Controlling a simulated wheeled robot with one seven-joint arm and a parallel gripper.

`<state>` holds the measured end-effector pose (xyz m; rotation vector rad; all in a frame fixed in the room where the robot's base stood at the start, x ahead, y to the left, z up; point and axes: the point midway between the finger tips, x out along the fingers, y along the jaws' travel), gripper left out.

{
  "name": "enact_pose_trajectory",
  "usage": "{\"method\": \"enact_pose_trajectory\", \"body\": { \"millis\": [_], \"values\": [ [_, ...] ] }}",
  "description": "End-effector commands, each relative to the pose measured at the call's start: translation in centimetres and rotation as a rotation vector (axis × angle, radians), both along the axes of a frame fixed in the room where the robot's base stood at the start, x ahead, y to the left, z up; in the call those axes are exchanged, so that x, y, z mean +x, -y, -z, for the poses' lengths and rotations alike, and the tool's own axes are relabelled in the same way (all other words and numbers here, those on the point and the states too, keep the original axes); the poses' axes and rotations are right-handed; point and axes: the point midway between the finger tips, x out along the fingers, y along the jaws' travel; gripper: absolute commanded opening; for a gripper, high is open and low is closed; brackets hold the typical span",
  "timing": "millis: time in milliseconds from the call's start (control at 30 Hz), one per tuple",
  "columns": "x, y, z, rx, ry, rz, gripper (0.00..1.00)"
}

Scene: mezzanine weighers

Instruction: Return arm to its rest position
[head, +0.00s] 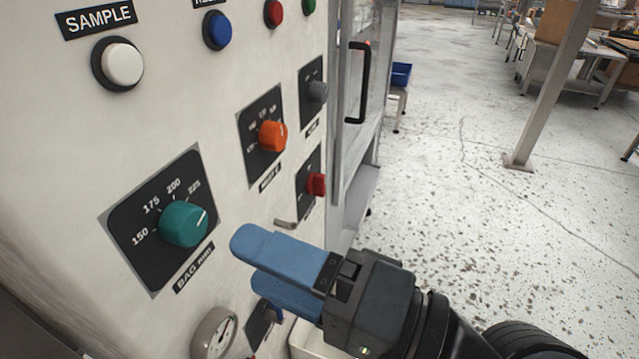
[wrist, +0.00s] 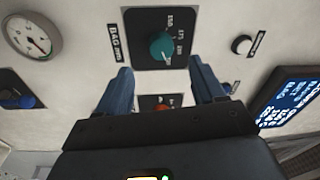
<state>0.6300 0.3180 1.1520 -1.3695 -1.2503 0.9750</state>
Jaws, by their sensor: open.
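My gripper (head: 250,262) has blue fingers and a black body. In the head view it reaches in from the lower right, in front of the cream control panel (head: 215,95). Its fingers are apart with nothing between them. The teal bag knob (head: 184,224) is to the left of the fingertips, on a black dial plate, with its pointer near the 225 mark. In the wrist view my gripper (wrist: 160,85) shows its two fingers spread, and the teal knob (wrist: 161,46) appears beyond and between them, apart from both.
The panel carries an orange knob (head: 272,136), a red knob (head: 316,185), a grey knob (head: 317,92), a white SAMPLE button (head: 122,64) and a gauge (head: 214,335). A black door handle (head: 357,83) stands out beyond. Open speckled floor (head: 450,190) lies to the right, with a post (head: 550,90).

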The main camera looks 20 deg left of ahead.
Motion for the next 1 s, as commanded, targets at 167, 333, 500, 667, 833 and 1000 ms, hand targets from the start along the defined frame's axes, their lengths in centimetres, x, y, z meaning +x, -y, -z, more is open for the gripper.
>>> {"method": "enact_pose_trajectory", "body": {
  "millis": [167,333,500,667,833,1000],
  "values": [
    [0.2,0.5,0.9,-0.009,-0.006,0.039,0.68],
    [1.1,3.6,5.3,-0.069,-0.011,0.239,0.68],
    [1.0,9.1,11.0,-0.197,0.02,0.513,0.68],
    [-0.9,14.8,15.2,-0.36,0.081,0.732,0.68],
    [-4.5,20.8,18.0,-0.568,0.181,0.914,0.68],
    [-9.2,25.9,18.9,-0.795,0.312,1.032,0.68]
  ]
}}
